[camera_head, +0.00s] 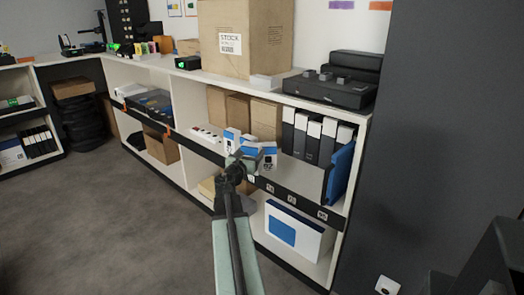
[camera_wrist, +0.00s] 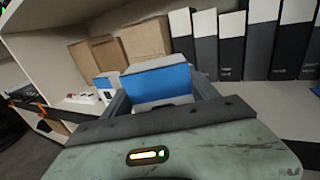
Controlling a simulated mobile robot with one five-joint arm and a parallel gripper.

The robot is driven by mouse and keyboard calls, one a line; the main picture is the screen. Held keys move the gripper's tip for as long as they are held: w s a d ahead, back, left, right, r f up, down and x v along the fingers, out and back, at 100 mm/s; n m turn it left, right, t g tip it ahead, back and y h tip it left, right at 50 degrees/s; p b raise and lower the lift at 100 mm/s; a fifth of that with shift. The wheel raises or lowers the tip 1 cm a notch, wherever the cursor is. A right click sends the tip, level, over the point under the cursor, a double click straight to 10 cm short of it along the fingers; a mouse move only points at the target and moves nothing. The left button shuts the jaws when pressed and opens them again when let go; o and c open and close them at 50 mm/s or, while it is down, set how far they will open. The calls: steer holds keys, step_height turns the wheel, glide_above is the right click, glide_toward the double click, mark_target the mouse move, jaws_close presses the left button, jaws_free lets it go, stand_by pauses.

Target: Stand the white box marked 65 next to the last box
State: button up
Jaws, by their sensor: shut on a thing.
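My gripper (camera_head: 246,164) is shut on a small white and blue box (camera_wrist: 158,82), held at the front of the middle shelf. In the wrist view its white side is up and its blue side faces me, between the two jaws. In the head view the held box (camera_head: 269,158) looks tilted, with a dark number too small to read surely. Another white and blue box (camera_head: 231,137) stands just left of it and also shows in the wrist view (camera_wrist: 104,86). The gripper partly hides the space between, so I cannot tell if the boxes touch.
Brown cartons (camera_head: 265,118) stand behind on the same shelf. Black and white binders (camera_head: 313,138) and a blue folder (camera_head: 340,172) stand to the right. A white power strip (camera_head: 206,134) lies left. Bare shelf shows right of the held box in the wrist view.

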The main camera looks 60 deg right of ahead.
steer(key=shift+w+a, duration=0.2)
steer(key=shift+w, duration=0.15)
steer(key=s+d+f+b, duration=0.1)
steer(key=s+d, duration=0.2)
steer(key=s, duration=0.1)
steer(key=s+d+f+b, duration=0.2)
steer(key=s+d, duration=0.1)
steer(key=s, duration=0.1)
steer(key=s+d+f+b, duration=0.2)
steer(key=s+d, duration=0.2)
steer(key=s, duration=0.1)
steer(key=shift+f, duration=0.15)
steer(key=o, duration=1.6)
